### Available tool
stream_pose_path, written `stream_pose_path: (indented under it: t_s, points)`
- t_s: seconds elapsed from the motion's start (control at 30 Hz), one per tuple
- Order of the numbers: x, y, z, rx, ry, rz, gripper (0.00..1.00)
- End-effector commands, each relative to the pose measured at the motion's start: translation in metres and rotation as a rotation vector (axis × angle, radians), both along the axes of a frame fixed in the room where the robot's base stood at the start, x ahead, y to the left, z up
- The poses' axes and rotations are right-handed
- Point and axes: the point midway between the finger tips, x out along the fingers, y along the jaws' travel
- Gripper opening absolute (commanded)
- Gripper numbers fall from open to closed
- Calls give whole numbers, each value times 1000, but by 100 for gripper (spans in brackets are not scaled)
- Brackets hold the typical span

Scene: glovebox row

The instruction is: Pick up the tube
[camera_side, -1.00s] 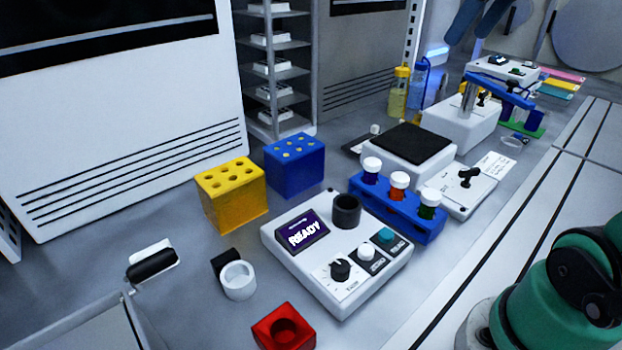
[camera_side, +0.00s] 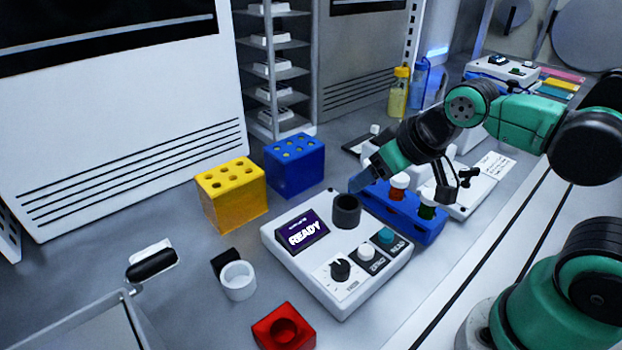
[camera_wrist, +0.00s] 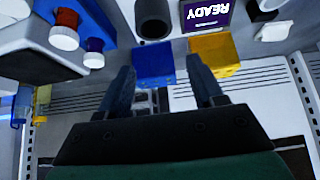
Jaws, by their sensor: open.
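A blue rack (camera_side: 413,230) holds white-capped tubes. The red tube (camera_side: 398,188) and the green tube (camera_side: 427,208) show beside my arm in the side view. The blue tube is hidden there behind my gripper. In the wrist view, the red tube (camera_wrist: 66,28) and the blue tube (camera_wrist: 93,53) are at the upper left, outside my fingers.
A white READY device (camera_side: 320,265) with a dark round well (camera_side: 346,210) stands beside the rack. A yellow block (camera_side: 232,195) and a blue block (camera_side: 295,165) with holes stand farther left.

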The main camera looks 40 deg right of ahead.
Motion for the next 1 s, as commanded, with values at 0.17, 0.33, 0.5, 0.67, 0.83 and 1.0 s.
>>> stream_pose_path:
  t_s: [0.17, 0.33, 0.5, 0.67, 0.83, 1.0]
  points:
    - [0, 0, 0, 0, 1, 0, 61]
    - [1, -1, 1, 0, 8, 2, 61]
    - [11, -12, 2, 16, 82, 50, 61]
    - [33, -32, -1, 84, 170, 191, 61]
    - [57, -62, -9, 186, 159, 398, 61]
    - [73, -104, -23, 262, 17, 626, 61]
